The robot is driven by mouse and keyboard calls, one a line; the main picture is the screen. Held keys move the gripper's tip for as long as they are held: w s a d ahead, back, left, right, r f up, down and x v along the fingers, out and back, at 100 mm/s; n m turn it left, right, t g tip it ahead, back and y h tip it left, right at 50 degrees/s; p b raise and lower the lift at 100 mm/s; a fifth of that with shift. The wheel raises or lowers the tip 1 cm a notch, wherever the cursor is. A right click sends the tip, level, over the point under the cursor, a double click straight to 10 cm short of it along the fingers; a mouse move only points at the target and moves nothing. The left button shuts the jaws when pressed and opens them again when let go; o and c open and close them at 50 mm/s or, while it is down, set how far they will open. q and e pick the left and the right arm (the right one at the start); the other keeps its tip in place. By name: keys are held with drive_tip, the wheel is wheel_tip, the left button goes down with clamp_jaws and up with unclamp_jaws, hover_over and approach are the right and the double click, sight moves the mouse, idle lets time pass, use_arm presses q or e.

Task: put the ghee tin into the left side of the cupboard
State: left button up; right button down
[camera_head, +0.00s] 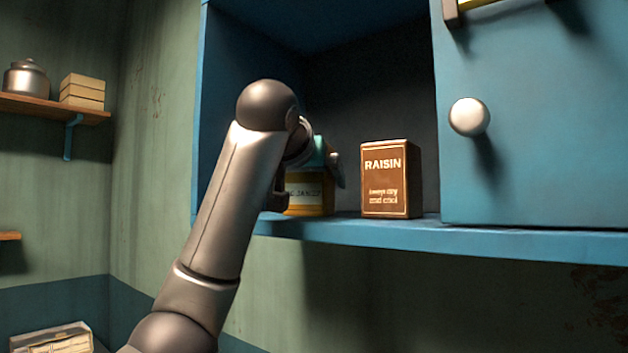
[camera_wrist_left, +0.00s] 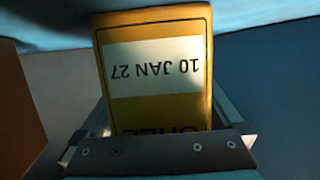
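The ghee tin (camera_head: 306,196), yellow with a white label, is inside the open left part of the blue cupboard (camera_head: 350,229), left of the raisin box. In the left wrist view the tin (camera_wrist_left: 155,30) appears upside down, its label reading 10 JAN 27, with its base close to the shelf. My left gripper (camera_wrist_left: 158,105) has a finger on each side of the tin; whether they press on it or stand slightly apart I cannot tell. In the head view my arm hides the tin's left part. My right gripper is not in view.
A brown raisin box (camera_head: 388,180) stands on the cupboard shelf just right of the tin. A blue door with a white knob (camera_head: 469,117) covers the cupboard's right part. A wall shelf (camera_head: 50,106) at the left holds a metal pot and stacked boxes.

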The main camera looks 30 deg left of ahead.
use_arm(q)
drive_tip(key=shift+r, duration=0.1)
drive_tip(key=shift+s+r, duration=0.15)
drive_tip(key=b+v, duration=0.1)
drive_tip(key=v, duration=0.6)
drive_tip(key=shift+s+d+r+b, duration=0.1)
drive_tip(key=shift+s+r+b, duration=0.1)
drive_tip(key=shift+b, duration=0.2)
drive_tip(key=shift+s+b, duration=0.3)
drive_tip(key=shift+s, duration=0.3)
drive_tip(key=shift+b+v, duration=0.3)
drive_tip(key=shift+v, duration=1.2)
drive_tip(key=shift+d, duration=0.1)
